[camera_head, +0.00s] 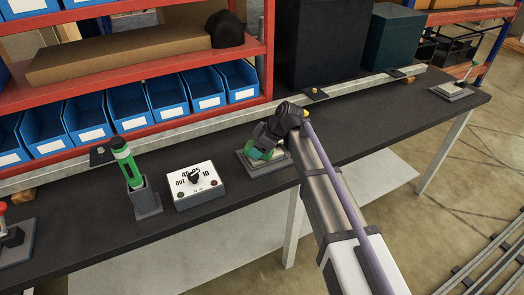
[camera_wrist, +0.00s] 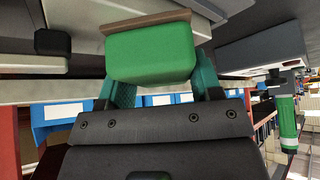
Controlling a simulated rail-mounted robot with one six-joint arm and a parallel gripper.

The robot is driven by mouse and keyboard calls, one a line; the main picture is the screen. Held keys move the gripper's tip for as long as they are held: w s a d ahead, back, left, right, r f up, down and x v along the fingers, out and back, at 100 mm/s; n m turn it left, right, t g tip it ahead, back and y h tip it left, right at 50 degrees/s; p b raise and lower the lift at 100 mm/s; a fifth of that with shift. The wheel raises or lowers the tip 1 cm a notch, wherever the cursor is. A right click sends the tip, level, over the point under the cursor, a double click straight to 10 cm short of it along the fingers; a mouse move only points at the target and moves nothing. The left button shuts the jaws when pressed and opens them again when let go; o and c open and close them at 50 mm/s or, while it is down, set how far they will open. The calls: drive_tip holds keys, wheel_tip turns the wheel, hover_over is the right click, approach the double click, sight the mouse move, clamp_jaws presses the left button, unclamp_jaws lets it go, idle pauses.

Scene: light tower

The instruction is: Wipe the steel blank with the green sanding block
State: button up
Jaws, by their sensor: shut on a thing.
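My gripper (camera_head: 264,148) is low over a grey fixture on the bench. It is shut on the green sanding block (camera_wrist: 150,54), which sits between the two teal fingers in the wrist view. The block's brown abrasive face (camera_wrist: 145,22) points away from my gripper, toward a light grey plate. In the head view the steel blank (camera_head: 277,167) appears as this pale plate on the fixture, partly hidden by my gripper. The green block (camera_head: 254,154) shows there beside the fingers. The brown face is at or very near the plate; I cannot tell whether it touches.
A white control box (camera_head: 193,187) with a dial stands left of the fixture. Blue bins (camera_head: 84,120) fill a red shelf behind. The black bench (camera_head: 370,133) is mostly clear to the right.

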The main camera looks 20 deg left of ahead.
drive_tip(key=shift+w+a, duration=1.3)
drive_tip(key=shift+w, duration=0.15)
drive_tip(key=shift+s+f, duration=0.1)
drive_tip(key=shift+f, duration=0.05)
drive_tip(key=shift+c, duration=0.3)
drive_tip(key=shift+d, duration=0.1)
drive_tip(key=shift+s+d+r, duration=0.15)
drive_tip(key=shift+s+d, duration=1.05)
drive_tip(key=shift+s, duration=0.1)
drive_tip(key=shift+s+d+r, duration=0.1)
drive_tip(key=shift+s+d, duration=1.05)
drive_tip(key=shift+s, duration=0.1)
drive_tip(key=shift+c, duration=0.4)
drive_tip(key=shift+f, duration=0.2)
drive_tip(key=shift+w+a+r, duration=0.1)
drive_tip(key=shift+w+a, duration=1.1)
drive_tip(key=shift+w, duration=0.1)
drive_tip(key=shift+w+a, duration=1.2)
drive_tip(key=shift+w, duration=0.1)
